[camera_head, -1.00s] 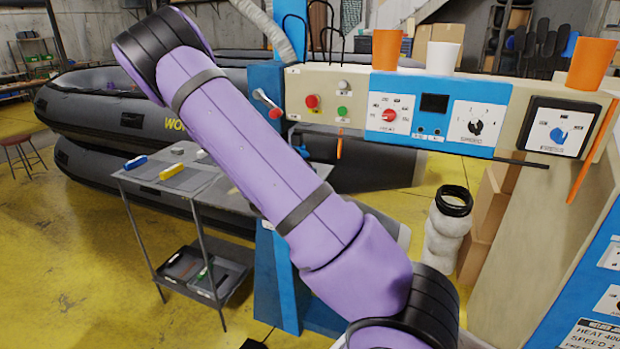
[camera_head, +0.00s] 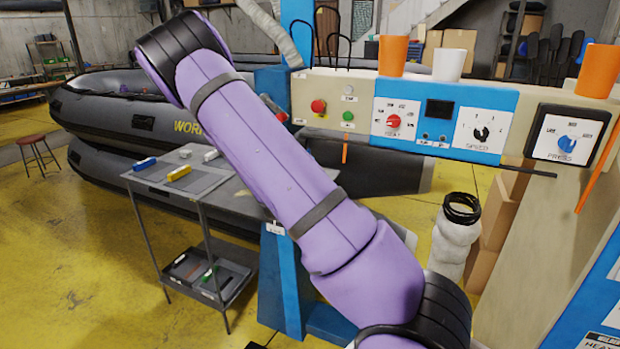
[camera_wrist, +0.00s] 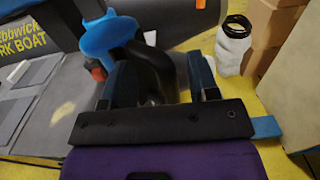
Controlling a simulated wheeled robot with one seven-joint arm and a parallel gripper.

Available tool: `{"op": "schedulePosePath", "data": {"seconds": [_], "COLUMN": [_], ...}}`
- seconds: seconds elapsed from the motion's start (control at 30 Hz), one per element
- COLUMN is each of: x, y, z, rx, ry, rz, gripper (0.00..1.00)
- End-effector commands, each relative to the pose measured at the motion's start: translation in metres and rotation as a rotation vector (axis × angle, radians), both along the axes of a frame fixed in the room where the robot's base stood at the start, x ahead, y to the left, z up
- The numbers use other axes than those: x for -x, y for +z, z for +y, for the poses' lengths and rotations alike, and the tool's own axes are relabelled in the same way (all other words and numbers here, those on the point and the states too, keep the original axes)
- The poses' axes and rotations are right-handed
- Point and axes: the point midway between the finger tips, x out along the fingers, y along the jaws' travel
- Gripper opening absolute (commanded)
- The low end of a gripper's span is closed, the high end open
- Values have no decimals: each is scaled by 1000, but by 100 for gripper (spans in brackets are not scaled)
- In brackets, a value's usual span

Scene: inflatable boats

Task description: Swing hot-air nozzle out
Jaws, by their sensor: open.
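In the wrist view, my gripper (camera_wrist: 160,64) is open, with its two dark fingers spread apart. A black curved part (camera_wrist: 152,72) shows between and beyond the fingers; it may be the hot-air nozzle or its handle, but I cannot tell for sure. A blue rounded piece (camera_wrist: 106,36) sits at its upper left, and a small red-orange piece (camera_wrist: 97,70) is left of the left finger. I cannot tell whether a finger touches the black part. In the head view, my purple arm hides the gripper and the nozzle area. A red knob (camera_head: 272,107) shows just beside the arm.
A control panel (camera_head: 440,118) with dials and buttons spans the right, with cups on top. A work table (camera_head: 235,190) stands left of the blue machine post (camera_head: 282,265). Grey inflatable boats (camera_head: 125,110) lie behind.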

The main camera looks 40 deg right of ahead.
Motion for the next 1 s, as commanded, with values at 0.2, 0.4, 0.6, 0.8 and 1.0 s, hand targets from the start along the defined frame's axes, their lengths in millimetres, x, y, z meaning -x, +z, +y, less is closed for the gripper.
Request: {"op": "schedulePosePath", "data": {"seconds": [0.2, 0.4, 0.6, 0.8, 1.0], "x": [8, 13, 23, 33, 39], "y": [4, 4, 3, 2, 2], "z": [-13, 1, 39, 76, 98], "rx": [8, 6, 6, 5, 5], "ry": [-32, -30, -19, -8, -4], "rz": [-5, -4, -1, -1, -1], "gripper": [43, 43, 43, 43, 43]}}
